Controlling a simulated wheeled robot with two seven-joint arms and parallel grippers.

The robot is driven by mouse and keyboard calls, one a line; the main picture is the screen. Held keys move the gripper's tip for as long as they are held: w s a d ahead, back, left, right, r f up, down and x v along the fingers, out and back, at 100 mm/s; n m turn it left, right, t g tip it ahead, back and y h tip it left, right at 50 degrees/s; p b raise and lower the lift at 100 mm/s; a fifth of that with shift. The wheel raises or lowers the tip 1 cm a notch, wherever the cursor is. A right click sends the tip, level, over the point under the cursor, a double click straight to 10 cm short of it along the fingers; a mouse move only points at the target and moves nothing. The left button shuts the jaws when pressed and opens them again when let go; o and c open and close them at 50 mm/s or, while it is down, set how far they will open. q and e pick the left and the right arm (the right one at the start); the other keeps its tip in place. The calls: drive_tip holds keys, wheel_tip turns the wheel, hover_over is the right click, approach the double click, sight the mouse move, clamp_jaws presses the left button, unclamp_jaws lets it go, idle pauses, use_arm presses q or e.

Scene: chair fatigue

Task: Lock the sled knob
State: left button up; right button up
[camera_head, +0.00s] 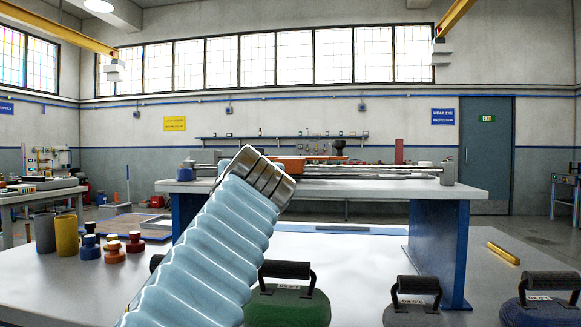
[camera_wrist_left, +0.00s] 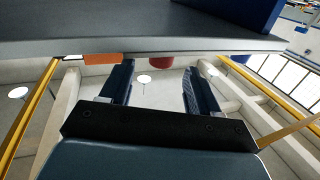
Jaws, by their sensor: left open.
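In the head view an orange sled block (camera_head: 292,162) sits on metal rails (camera_head: 380,174) that run along the raised grey bench. My light-blue arm with its metal end ring rises in front and partly hides it. The left gripper is not visible in the head view. In the wrist view, which looks upside down, my left gripper (camera_wrist_left: 155,88) is open, its two dark-blue fingers apart with nothing between them. Beyond it an orange block (camera_wrist_left: 101,58) and a dark red round part (camera_wrist_left: 161,62) lie along the bench edge. I cannot tell which part is the sled knob.
The raised bench (camera_head: 450,191) has blue legs. Below it, on the lower table, stand weights with black handles, including a green one (camera_head: 288,305) and a blue one (camera_head: 540,310). Colored cylinders and small knobbed weights stand at left. A brass bar (camera_head: 503,253) lies at right.

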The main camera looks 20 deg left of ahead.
use_arm(q)
drive_tip(key=shift+x, duration=1.45)
drive_tip(key=c, duration=1)
